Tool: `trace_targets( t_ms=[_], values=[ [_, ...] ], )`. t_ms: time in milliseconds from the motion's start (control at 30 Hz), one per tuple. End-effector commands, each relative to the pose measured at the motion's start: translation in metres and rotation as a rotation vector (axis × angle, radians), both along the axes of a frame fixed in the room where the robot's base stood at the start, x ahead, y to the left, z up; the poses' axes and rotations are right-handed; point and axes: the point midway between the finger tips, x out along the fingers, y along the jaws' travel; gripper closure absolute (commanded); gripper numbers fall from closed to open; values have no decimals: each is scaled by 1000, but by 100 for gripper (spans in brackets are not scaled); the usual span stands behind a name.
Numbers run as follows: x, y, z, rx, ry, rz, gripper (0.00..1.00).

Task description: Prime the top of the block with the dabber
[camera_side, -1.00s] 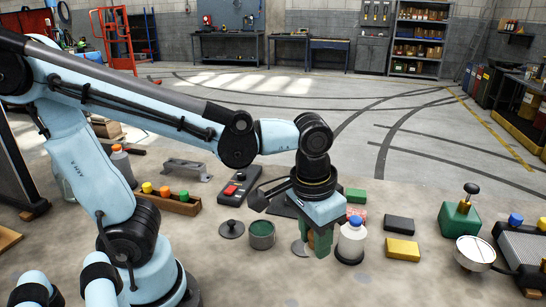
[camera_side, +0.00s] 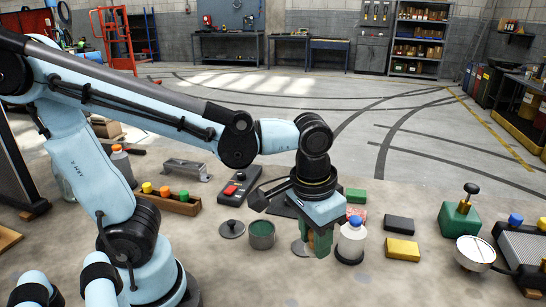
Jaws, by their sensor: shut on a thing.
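My gripper (camera_side: 319,242) points down near the middle of the work area, just left of a white bottle with a blue cap (camera_side: 351,240). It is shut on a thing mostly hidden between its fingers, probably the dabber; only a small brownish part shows. An open round tin with green inside (camera_side: 262,235) stands to the left of my gripper, and its dark lid (camera_side: 232,229) lies beside it. Several blocks lie to the right and behind: a yellow one (camera_side: 402,250), a dark one (camera_side: 399,224) and a green one (camera_side: 355,195). I cannot tell which block the task means.
A grey disc (camera_side: 299,248) shows partly behind my gripper. A dark control box with a red button (camera_side: 239,187) and a wooden rack with coloured caps (camera_side: 172,203) are at left. The front floor is clear.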

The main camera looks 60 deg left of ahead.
Motion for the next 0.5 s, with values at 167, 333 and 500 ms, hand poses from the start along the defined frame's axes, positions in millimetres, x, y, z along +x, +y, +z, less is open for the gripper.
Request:
trace_targets(
  t_ms=[167, 333, 500],
  values=[
    [0, 0, 0, 0, 0, 1, 91],
    [3, 15, 0, 0, 0, 64, 91],
    [5, 58, -2, 1, -1, 253, 91]
  ],
)
